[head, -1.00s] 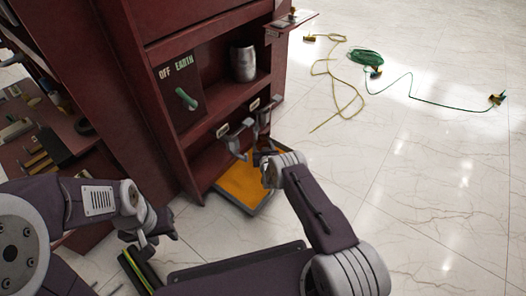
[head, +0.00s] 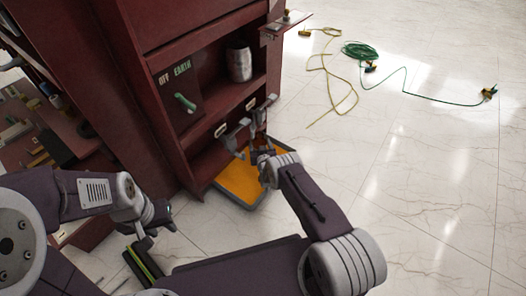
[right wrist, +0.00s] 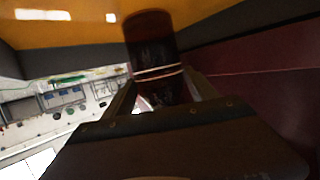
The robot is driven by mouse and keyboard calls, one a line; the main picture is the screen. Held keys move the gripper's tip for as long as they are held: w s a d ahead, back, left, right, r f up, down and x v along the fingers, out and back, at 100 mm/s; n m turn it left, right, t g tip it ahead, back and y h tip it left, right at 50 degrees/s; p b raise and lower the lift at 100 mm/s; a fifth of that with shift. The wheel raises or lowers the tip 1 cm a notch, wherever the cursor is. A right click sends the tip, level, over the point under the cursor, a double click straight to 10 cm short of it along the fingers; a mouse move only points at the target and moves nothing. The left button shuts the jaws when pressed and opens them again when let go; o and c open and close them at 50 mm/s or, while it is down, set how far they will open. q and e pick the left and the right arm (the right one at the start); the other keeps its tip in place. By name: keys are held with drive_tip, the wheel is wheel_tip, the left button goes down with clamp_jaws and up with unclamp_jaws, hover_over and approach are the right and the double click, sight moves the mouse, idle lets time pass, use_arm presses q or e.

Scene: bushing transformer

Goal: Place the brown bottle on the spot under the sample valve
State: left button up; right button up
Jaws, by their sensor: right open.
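The brown bottle (right wrist: 152,50) is in the right wrist view, dark and glossy with a pale band, against the orange surface. My right gripper (right wrist: 165,100) is open, with its fingers on either side of the bottle's near part. In the head view my right gripper (head: 258,152) is low over the orange tray (head: 238,184), just in front of two grey valve-like fittings (head: 236,134). The bottle is not clear there, hidden by my gripper and the fittings. My left gripper (head: 160,215) is low at the left, away from the tray; its jaws are unclear.
The dark red cabinet (head: 180,150) stands directly behind the tray, with a metal canister (head: 240,64) on its shelf and a green handle (head: 185,102). Yellow (head: 335,85) and green (head: 415,94) cables lie on the floor at upper right. The tiled floor right of the tray is clear.

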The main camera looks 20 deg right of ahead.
drive_tip(key=p+v, duration=1.1)
drive_tip(key=p, duration=0.5)
